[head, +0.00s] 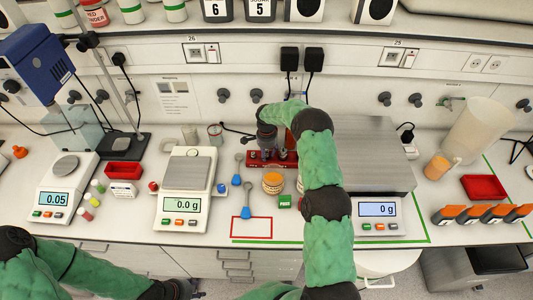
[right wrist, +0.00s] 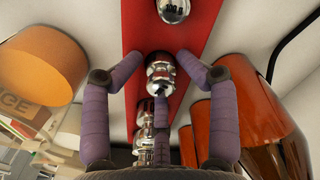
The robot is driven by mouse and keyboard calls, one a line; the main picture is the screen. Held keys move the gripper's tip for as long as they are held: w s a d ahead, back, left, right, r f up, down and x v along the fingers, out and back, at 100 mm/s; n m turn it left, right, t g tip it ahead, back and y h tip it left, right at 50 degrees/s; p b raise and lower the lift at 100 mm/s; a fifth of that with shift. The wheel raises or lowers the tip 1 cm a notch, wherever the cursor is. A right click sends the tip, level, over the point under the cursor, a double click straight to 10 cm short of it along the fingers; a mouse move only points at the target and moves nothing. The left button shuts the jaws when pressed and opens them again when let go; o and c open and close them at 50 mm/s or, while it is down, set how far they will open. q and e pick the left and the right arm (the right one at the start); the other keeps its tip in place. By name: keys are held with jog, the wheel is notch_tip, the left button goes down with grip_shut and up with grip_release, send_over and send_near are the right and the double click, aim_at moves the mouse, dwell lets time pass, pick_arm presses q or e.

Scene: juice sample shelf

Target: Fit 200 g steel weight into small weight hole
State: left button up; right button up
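The red weight block (head: 256,157) stands at the middle of the bench and shows as a red strip in the right wrist view (right wrist: 192,38). A shiny steel weight (right wrist: 160,74) is between the fingers of my right gripper (right wrist: 160,58), with small gaps seen beside the two front fingertips. The gripper looks open around it. In the head view my right gripper (head: 268,132) is over the block and hides part of it. Another steel weight (right wrist: 173,10) is farther along the strip. No mass marking is readable. My left gripper (head: 178,290) is at the bottom edge, mostly cut off.
An orange-lidded jar (right wrist: 45,70) and amber jars (right wrist: 240,110) flank the strip closely. A small balance (head: 186,205) stands left, a larger scale (head: 378,209) right. Blue-handled tools (head: 246,198) lie in front of the block, near a red-outlined rectangle (head: 251,237).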

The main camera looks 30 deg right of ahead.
aim_at(266, 152)
jog(key=shift+s+a+f, duration=0.2)
jog(key=shift+s+f, duration=0.05)
jog(key=shift+f, duration=0.05)
notch_tip(266, 152, up, 12)
jog(key=shift+w+d+r, duration=0.15)
jog(key=shift+w+r, duration=0.1)
dwell(0.3)
